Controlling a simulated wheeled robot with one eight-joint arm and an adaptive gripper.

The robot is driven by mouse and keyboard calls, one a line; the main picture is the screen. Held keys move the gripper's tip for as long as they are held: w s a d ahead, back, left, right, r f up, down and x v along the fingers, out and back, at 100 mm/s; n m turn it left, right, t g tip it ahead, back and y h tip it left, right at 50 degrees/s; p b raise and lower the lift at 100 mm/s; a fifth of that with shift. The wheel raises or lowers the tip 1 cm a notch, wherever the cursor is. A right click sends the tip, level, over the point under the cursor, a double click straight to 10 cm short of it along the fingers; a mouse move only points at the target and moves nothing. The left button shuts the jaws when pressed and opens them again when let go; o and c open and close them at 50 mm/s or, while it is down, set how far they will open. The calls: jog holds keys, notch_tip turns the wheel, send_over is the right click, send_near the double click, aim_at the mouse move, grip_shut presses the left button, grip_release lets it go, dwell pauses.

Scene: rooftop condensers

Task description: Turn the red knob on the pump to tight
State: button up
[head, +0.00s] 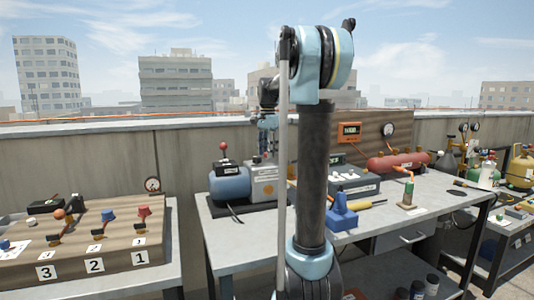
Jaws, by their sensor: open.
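The pump has a blue rounded body (229,185) joined to a grey box (266,181), and stands on a dark base on the bench. A red knob (223,147) tops a thin upright stem above the blue body. A small black label with white marks sits near the stem; I cannot read it. My gripper (268,150) hangs over the grey box, to the right of the red knob and apart from it. It is small and partly hidden by my arm; its jaws are open and I see nothing held.
A wooden board (88,268) with numbered valves stands on the left bench. A grey tray box (352,182), a blue block (341,213), a red cylinder (398,163) and a green-handled torch (408,188) are to the right.

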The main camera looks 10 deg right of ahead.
notch_tip(320, 180, up, 12)
dwell(0.6)
jog(key=shift+w, duration=0.1)
